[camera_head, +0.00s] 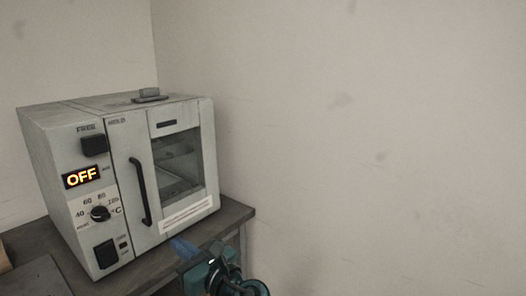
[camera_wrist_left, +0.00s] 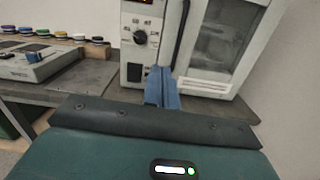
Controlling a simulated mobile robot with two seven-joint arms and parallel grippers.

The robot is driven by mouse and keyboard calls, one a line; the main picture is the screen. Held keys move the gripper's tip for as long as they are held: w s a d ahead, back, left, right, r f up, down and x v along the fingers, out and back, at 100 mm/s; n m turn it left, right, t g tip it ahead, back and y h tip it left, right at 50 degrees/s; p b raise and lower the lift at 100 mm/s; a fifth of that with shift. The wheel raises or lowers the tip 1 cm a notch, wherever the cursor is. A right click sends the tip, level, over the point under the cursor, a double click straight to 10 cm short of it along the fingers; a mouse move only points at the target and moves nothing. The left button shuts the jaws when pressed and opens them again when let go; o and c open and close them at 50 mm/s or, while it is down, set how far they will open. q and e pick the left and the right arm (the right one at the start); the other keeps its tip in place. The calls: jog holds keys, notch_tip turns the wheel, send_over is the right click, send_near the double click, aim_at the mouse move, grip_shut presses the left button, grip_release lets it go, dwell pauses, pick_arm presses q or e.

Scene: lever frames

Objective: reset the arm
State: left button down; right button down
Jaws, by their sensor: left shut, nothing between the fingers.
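My left gripper (camera_head: 184,246) is at the bottom of the head view, in front of the table edge below the oven. Its blue fingers also show in the left wrist view (camera_wrist_left: 162,82), shut together with nothing between them. They point toward the front of the oven and appear apart from it. The white oven (camera_head: 180,213) stands on the table with its door shut. It also shows in the left wrist view (camera_wrist_left: 205,86). The oven has a black door handle (camera_head: 140,191), a display reading OFF (camera_head: 81,177) and a dial (camera_head: 100,213). My right gripper is in neither view.
The dark grey table (camera_head: 233,213) ends just right of the oven. A device (camera_wrist_left: 40,62) stands at the left of the table in the left wrist view, with a row of coloured caps (camera_wrist_left: 43,33) behind it. Bare wall fills the right side of the head view.

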pick_arm(q)
jog(key=s+a+r+m+y, duration=0.2)
jog(key=a+y, duration=0.5)
jog(key=a, duration=1.7)
notch_tip(320, 180, down, 14)
jog(key=d+r+n+t+h, duration=0.1)
jog(key=t+h, duration=0.1)
jog(key=h, duration=0.7)
jog(key=s+d+f+n+g+h, duration=0.1)
jog(key=s+d+f+n+h, duration=0.25)
jog(key=f, duration=0.35)
jog(key=s+d+f+n+g+h, duration=0.1)
jog(key=s+d+f+n+h, duration=0.1)
jog(key=s+d+f+h, duration=0.4)
jog(key=s+d+f+n+g+h, duration=0.2)
jog(key=s+d+n+h, duration=0.65)
jog(key=s+n, duration=0.5)
jog(key=w+d+r+n+t+y+p, duration=0.1)
jog(key=w+d+r+n+p, duration=0.1)
jog(key=d+n, duration=0.3)
jog(key=shift+d+r+y+p, duration=0.2)
jog(key=shift+d+y+p, duration=0.1)
jog(key=shift+d+p, duration=0.5)
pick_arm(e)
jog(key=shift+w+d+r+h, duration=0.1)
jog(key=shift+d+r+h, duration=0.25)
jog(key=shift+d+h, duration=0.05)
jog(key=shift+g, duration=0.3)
